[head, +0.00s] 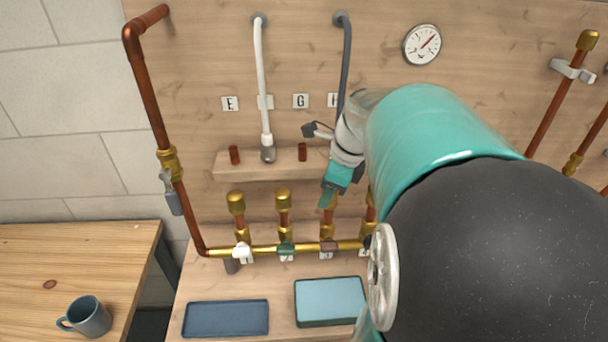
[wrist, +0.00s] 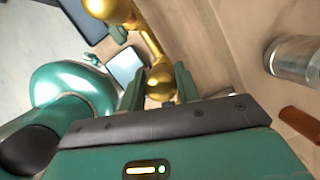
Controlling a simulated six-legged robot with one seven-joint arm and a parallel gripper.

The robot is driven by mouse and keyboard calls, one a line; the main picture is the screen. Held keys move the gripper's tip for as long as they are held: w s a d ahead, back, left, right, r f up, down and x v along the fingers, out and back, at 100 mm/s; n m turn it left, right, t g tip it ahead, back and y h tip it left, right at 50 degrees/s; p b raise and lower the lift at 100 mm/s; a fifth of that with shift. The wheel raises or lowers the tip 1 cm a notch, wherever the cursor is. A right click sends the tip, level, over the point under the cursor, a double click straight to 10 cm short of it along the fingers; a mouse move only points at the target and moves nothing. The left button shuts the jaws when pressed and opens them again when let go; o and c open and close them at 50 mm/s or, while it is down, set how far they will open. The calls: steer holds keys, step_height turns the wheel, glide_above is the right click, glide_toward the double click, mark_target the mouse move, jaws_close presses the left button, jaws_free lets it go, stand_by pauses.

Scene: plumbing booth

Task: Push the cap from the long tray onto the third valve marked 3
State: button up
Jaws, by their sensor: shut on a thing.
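My gripper (head: 328,196) is at the upper end of the third upright (head: 327,230) from the left on the brass manifold (head: 263,250). Its fingers are shut on a brass cap (wrist: 160,84), seen between them in the wrist view. In the head view the fingers mostly hide the cap, so I cannot tell how far it sits on the pipe. The long dark blue tray (head: 226,331) lies empty on the bench at the lower left.
Brass caps top the first (head: 236,200) and second (head: 283,197) uprights. A fourth upright (head: 370,212) stands close to the right, partly behind my arm. A shelf (head: 225,163) with copper pieces is behind. A teal-lined box (head: 329,300) sits in front.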

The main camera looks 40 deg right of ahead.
steer(key=o, duration=1.1)
steer(key=shift+f, duration=0.1)
steer(key=v, duration=1.3)
steer(key=shift+s+d+r, duration=0.1)
steer(key=shift+r, duration=0.3)
step_height(320, 180, up, 6)
